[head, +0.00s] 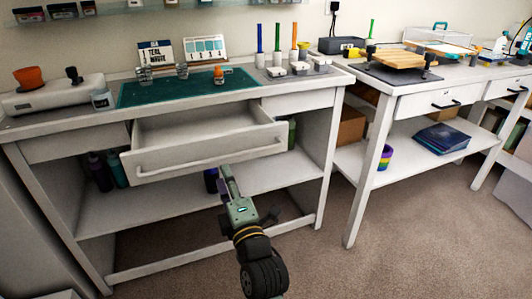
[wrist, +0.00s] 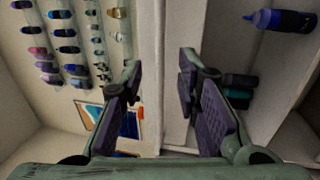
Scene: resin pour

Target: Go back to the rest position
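My gripper (head: 226,172) is in front of the left workbench (head: 195,223), close to the front of an open white drawer (head: 208,153). The drawer is pulled out below the worktop and looks empty where I can see inside. Its bar handle (head: 212,160) runs along the front, and my fingertips are near its right part. In the wrist view my gripper (wrist: 160,72) has its two fingers spread apart, with no object held between them. A pale surface shows beyond the fingers. I cannot tell whether they touch the handle.
A green cutting mat (head: 187,88) lies on the worktop above. Dark bottles (head: 100,172) stand on the shelf below, left of the drawer. A second bench (head: 348,212) stands to the right. The carpet (head: 400,245) in front of the benches is mostly clear.

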